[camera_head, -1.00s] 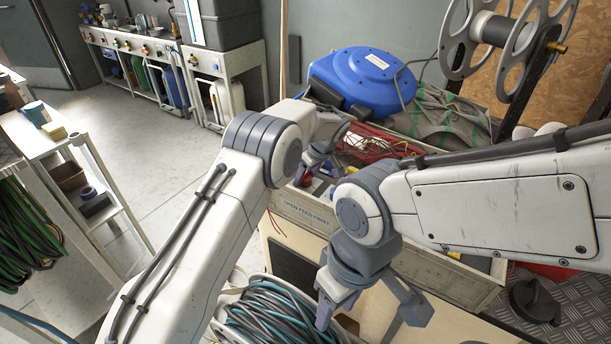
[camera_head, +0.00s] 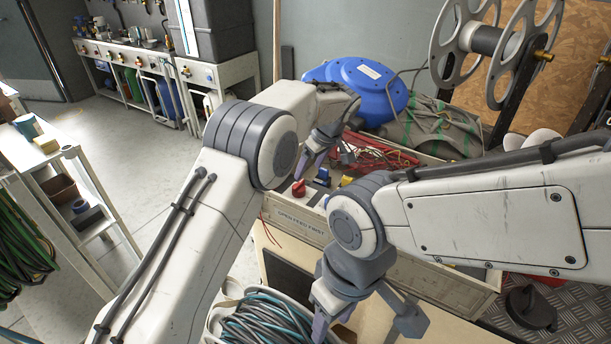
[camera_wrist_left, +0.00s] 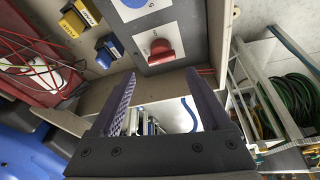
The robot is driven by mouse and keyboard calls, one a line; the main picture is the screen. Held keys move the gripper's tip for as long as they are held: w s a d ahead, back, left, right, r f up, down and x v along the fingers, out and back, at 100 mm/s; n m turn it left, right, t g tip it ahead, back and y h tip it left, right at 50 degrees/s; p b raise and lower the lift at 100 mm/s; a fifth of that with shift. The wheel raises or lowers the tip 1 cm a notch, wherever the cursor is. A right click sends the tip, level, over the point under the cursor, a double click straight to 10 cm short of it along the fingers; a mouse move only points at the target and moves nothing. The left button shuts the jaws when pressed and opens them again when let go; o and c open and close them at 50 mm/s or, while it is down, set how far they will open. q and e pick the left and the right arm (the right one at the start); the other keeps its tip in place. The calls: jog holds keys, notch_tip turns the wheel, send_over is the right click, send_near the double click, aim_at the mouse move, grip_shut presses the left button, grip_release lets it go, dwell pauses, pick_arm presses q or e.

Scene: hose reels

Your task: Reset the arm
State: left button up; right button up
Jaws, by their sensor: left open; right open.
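My left gripper (camera_head: 316,158) is open and empty, above the near edge of the control box. In the left wrist view its two fingers (camera_wrist_left: 162,80) are spread wide with nothing between them. A red rotary knob (camera_head: 299,188) is just below the left gripper; in the wrist view the knob (camera_wrist_left: 162,52) sits beyond the fingertips on a grey panel (camera_wrist_left: 187,30). My right gripper (camera_head: 366,322) is open and points down over the bench front, beside a coil of grey and teal hose (camera_head: 262,320). Nothing shows between its fingers.
A blue hose reel (camera_head: 370,90) and a large metal reel (camera_head: 495,45) stand behind. Red cables (camera_head: 385,155) lie in the box labelled OPEN FEED FIRST (camera_head: 300,222). Floor (camera_head: 130,150) at left is clear.

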pick_arm(q)
jog(key=shift+s+d+r, duration=0.1)
jog(key=shift+s+r, duration=0.05)
jog(key=shift+r, duration=0.25)
jog(key=s+r+m+g+h+p, duration=0.1)
jog(key=s+r+m+p, duration=0.25)
jog(key=s+r, duration=0.4)
jog(key=s+r+m+h+p, duration=0.15)
jog(key=s+r+m, duration=0.25)
jog(key=s, duration=0.6)
jog(key=s+a+m+g+p, duration=0.1)
jog(key=s+a+m, duration=0.3)
jog(key=s, duration=0.7)
jog(key=s+a+r+m+g+h+p, duration=0.1)
jog(key=s+a+m+p, duration=0.3)
jog(key=s, duration=0.8)
jog(key=shift+s+r, duration=0.3)
jog(key=shift+s+a+f+h, duration=0.15)
jog(key=shift+s+h, duration=0.1)
jog(key=shift+c, duration=0.3)
